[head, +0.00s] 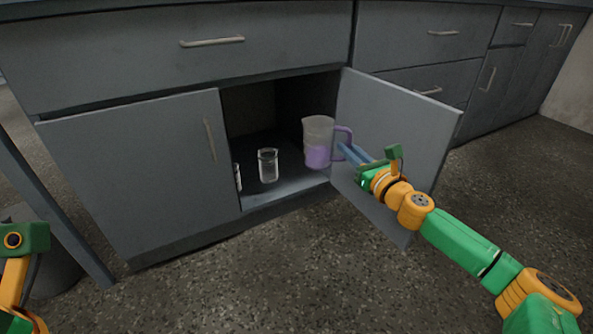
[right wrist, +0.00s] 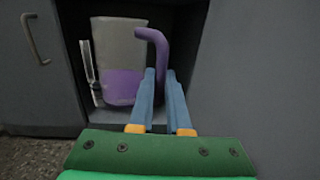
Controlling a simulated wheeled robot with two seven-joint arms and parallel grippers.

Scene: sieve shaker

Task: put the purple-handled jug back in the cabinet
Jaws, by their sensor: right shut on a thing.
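The purple-handled jug (head: 318,142) is upright at the right side of the cabinet opening, with purple in its lower half. It also shows in the right wrist view (right wrist: 120,60), in front of the dark interior. My right gripper (head: 345,150) is shut on the jug's purple handle, its blue fingers on either side of it in the right wrist view (right wrist: 160,78). I cannot tell whether the jug touches the cabinet floor. The cabinet (head: 285,187) has its right door (head: 395,130) swung open and its left door (head: 135,170) shut. My left gripper is not in view; only part of the left arm shows.
A clear glass beaker (head: 268,165) stands inside on the cabinet floor, left of the jug. Another clear glass piece (head: 238,177) is partly hidden by the left door's edge. The open door stands close to my right gripper. The speckled floor (head: 300,270) in front is clear.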

